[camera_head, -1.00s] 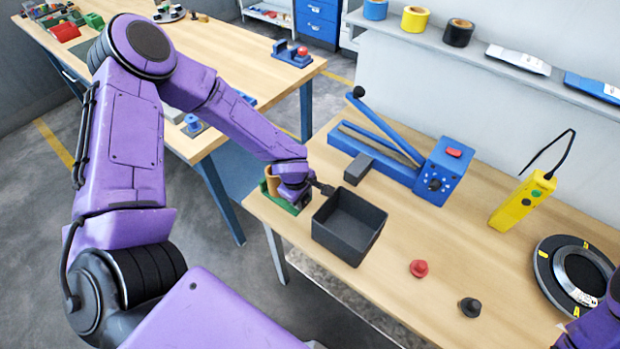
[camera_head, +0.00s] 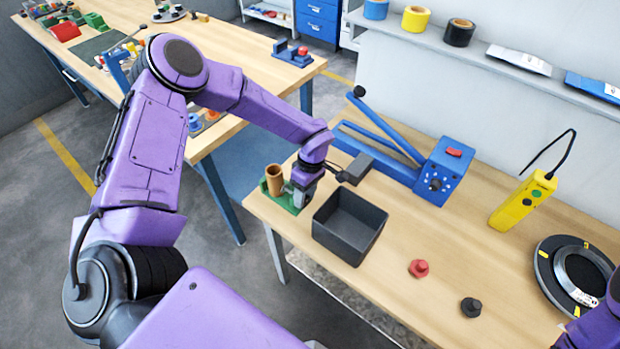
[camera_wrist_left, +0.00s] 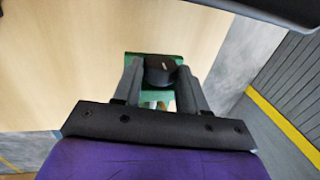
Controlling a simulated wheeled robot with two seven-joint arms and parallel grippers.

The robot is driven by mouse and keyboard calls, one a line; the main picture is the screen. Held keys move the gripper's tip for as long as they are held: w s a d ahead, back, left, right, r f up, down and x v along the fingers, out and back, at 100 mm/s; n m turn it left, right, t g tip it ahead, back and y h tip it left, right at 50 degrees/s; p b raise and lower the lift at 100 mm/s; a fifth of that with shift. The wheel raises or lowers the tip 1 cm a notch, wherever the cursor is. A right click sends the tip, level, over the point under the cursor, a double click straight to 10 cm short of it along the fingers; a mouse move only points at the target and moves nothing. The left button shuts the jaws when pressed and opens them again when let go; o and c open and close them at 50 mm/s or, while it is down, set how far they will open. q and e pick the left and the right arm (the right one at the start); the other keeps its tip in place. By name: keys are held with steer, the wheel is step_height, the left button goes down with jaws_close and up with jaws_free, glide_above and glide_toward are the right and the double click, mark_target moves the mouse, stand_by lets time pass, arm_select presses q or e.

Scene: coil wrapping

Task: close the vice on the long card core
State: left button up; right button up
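The long card core (camera_head: 273,179), a brown tube, stands upright in the small green vice (camera_head: 281,202) at the bench's left corner. I cannot tell whether the jaws touch it. My left gripper (camera_head: 301,194) is just right of the core, pointing down at the vice. In the left wrist view, a dark round knob (camera_wrist_left: 160,71) with a pale mark fills the space between my left fingers (camera_wrist_left: 160,80), which appear to press its sides. The green vice base (camera_wrist_left: 150,59) lies beyond it; the core is mostly hidden there. My right gripper is out of view.
A black open bin (camera_head: 348,226) stands close to the right of the vice. A blue machine (camera_head: 436,172) with a lever is behind it. A red knob (camera_head: 418,268), a black knob (camera_head: 470,307) and a yellow pendant (camera_head: 522,203) are further right.

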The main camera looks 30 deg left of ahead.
arm_select(q)
steer(key=shift+o, duration=0.4)
steer(key=t, duration=0.2)
steer(key=shift+s+t, duration=0.3)
steer(key=shift+t, duration=0.1)
steer(key=shift+s+t, duration=0.2)
steer(key=shift+t, duration=0.1)
steer(key=shift+w, duration=0.1)
steer(key=t+b, duration=0.1)
steer(key=b, duration=0.1)
steer(key=f+t+b, duration=0.1)
steer(key=b, duration=0.1)
steer(key=shift+s+t, duration=0.3)
steer(key=shift+s+r+h+b, duration=0.15)
steer(key=shift+r+h+b, duration=0.15)
steer(key=shift+a+r+t, duration=0.1)
steer(key=shift+r+t, duration=0.05)
steer(key=shift+t, duration=0.15)
